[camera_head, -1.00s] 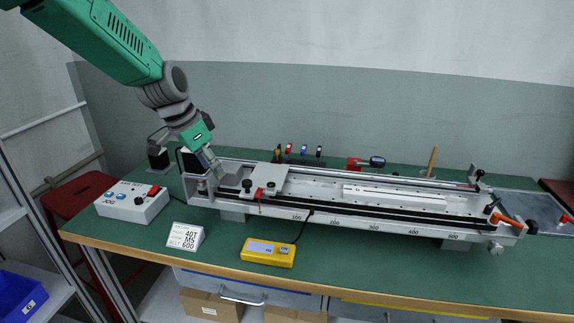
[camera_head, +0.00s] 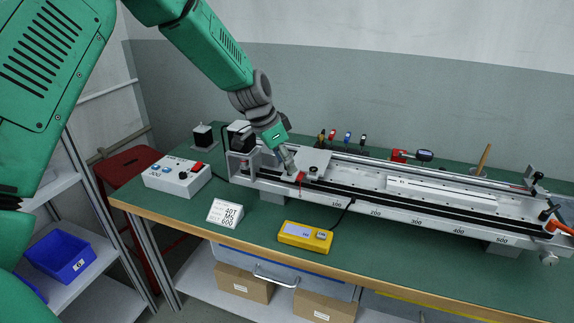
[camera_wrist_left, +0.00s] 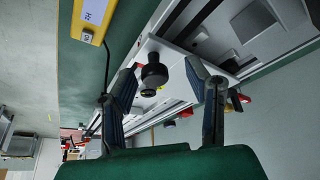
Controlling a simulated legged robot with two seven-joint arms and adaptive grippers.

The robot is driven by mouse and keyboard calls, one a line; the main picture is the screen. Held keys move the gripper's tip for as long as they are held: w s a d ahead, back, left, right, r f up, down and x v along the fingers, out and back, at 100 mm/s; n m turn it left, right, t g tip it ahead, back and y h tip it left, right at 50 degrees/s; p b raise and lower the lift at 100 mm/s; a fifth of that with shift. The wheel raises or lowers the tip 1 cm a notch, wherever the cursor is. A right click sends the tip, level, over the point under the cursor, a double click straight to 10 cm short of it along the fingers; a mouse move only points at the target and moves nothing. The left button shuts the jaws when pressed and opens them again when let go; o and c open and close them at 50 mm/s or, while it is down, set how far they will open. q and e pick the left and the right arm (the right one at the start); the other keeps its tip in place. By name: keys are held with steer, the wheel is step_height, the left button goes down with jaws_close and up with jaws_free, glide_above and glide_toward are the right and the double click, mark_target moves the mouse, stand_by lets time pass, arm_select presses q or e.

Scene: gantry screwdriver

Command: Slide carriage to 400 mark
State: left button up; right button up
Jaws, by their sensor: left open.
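The carriage (camera_head: 314,159) is a pale plate with dark knobs and a red pointer at its front edge. It sits near the left end of the long gantry rail (camera_head: 400,200), left of the 100 mark. The 400 mark (camera_head: 458,231) is farther right on the rail's front scale. My left gripper (camera_head: 288,166) is at the left part of the carriage, pointing down. In the left wrist view its two dark fingers (camera_wrist_left: 168,84) are spread either side of a black carriage knob (camera_wrist_left: 153,73), with gaps visible. My right gripper is out of view.
A white control box (camera_head: 177,177) and a label card (camera_head: 225,213) stand left of the rail. A yellow readout (camera_head: 305,237) lies in front, its cable reaching the rail. Screwdrivers (camera_head: 340,138) and a red-and-black tool (camera_head: 410,155) are behind. An orange-handled clamp (camera_head: 558,226) is at the right end.

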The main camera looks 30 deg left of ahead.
arm_select(q)
steer(key=shift+w+d+f, duration=0.1)
steer(key=shift+d+f, duration=0.1)
steer(key=shift+f, duration=0.05)
steer(key=shift+d, duration=0.35)
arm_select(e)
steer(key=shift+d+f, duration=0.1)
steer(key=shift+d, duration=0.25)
